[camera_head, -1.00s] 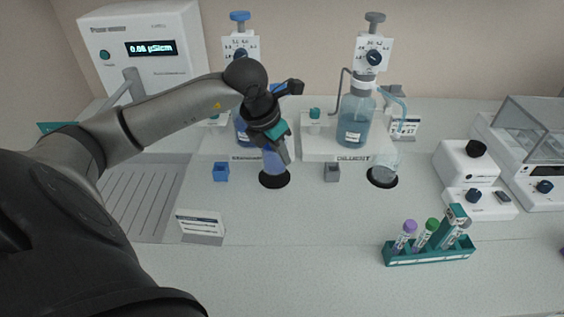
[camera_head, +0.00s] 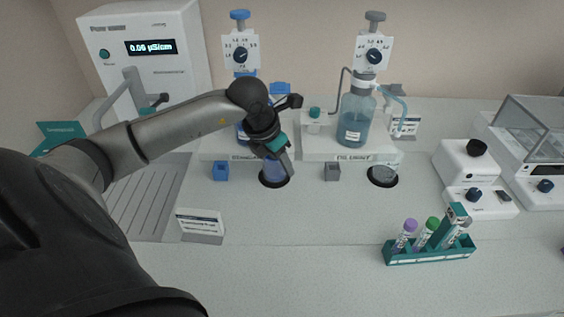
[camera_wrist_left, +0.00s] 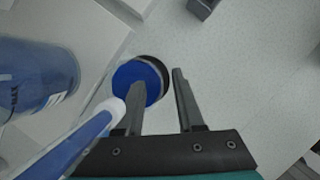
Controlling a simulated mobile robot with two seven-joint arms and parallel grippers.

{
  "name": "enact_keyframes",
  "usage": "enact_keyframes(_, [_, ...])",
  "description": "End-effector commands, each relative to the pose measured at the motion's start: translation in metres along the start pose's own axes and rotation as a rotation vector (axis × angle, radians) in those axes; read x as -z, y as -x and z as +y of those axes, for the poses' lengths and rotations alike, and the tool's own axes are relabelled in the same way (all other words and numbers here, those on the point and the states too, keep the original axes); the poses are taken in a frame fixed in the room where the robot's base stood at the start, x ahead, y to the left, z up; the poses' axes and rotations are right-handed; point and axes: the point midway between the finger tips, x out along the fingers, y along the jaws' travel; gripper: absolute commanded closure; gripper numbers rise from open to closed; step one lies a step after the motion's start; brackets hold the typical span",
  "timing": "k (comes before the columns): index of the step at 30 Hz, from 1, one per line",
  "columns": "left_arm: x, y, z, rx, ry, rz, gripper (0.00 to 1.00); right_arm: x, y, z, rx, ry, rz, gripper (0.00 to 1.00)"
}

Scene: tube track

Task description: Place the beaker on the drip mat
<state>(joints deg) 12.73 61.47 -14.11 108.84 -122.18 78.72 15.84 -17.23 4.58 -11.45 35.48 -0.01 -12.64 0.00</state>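The beaker with blue liquid (camera_head: 272,169) stands upright at the round black drip mat (camera_head: 286,181), below the left dispenser. In the left wrist view, its blue round top (camera_wrist_left: 135,80) covers much of the dark mat (camera_wrist_left: 163,69). My left gripper (camera_head: 284,164) is at the beaker's right side in the head view. In the wrist view, its fingers (camera_wrist_left: 161,88) are apart; the left finger overlaps the blue round and the gap lies mostly to its right. Contact is unclear. A clear beaker (camera_head: 383,174) is at the right black mat. My right gripper is out of view.
The blue dispenser bottle (camera_wrist_left: 35,75) and a blue tube with a white tip (camera_wrist_left: 85,130) are close to my left gripper. A label stand (camera_head: 200,225) and a tube rack (camera_head: 430,252) are in front. The front-middle counter is clear.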

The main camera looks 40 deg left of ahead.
Motion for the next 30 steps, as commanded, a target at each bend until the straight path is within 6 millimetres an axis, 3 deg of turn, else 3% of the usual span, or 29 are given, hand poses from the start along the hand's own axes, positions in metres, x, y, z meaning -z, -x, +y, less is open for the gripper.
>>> enact_keyframes(8, [0.000, 0.007, 0.000, 0.000, 0.000, -0.001, 0.63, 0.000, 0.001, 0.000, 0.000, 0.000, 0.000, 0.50])
enact_keyframes(21, [0.000, 0.091, 0.001, -0.005, -0.003, 0.001, 0.63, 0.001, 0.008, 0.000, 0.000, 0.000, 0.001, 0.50])
enact_keyframes(30, [0.001, 0.117, 0.000, -0.001, 0.000, 0.002, 0.63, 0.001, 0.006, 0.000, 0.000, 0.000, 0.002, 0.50])
